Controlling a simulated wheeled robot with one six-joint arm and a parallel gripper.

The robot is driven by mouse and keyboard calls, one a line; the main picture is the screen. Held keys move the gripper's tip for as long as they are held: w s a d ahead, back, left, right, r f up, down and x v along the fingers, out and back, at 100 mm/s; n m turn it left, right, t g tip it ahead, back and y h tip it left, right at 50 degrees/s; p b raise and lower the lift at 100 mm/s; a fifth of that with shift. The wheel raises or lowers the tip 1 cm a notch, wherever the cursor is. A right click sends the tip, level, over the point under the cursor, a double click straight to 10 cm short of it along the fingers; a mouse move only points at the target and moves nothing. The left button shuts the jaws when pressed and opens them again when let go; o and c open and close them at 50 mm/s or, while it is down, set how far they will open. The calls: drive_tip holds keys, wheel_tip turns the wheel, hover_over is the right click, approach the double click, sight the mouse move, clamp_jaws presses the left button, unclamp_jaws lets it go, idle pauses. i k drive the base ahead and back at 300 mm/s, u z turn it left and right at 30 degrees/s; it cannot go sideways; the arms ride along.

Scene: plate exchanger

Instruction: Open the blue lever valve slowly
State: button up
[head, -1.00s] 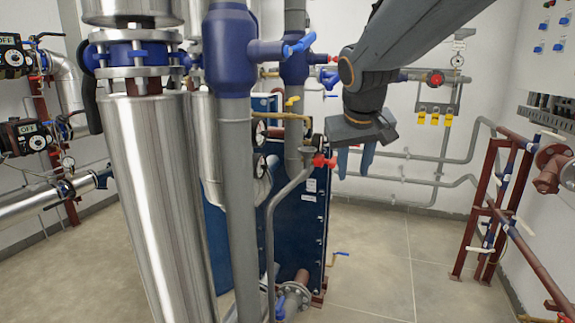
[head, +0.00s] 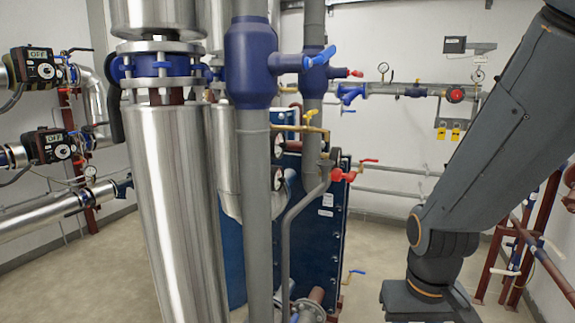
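A blue lever (head: 320,57) sticks out to the right from a large blue valve body (head: 250,65) on a grey vertical pipe. The frames do not tell which one the task means. My gripper (head: 425,300) is at the bottom edge, right of the exchanger and well below and right of the large blue lever. It touches no lever that I can see. Its fingers are cut off by the frame, so their opening is hidden.
A thick silver insulated pipe (head: 185,200) stands left of the valve. A red-handled valve (head: 342,175) sits on the exchanger (head: 325,220). Brown pipe frames (head: 500,255) stand at the right. Floor is bare between the exchanger and my arm.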

sight(322, 58)
drive_tip(key=z, duration=1.05)
drive_tip(key=i, duration=2)
drive_tip(key=u, duration=3.4)
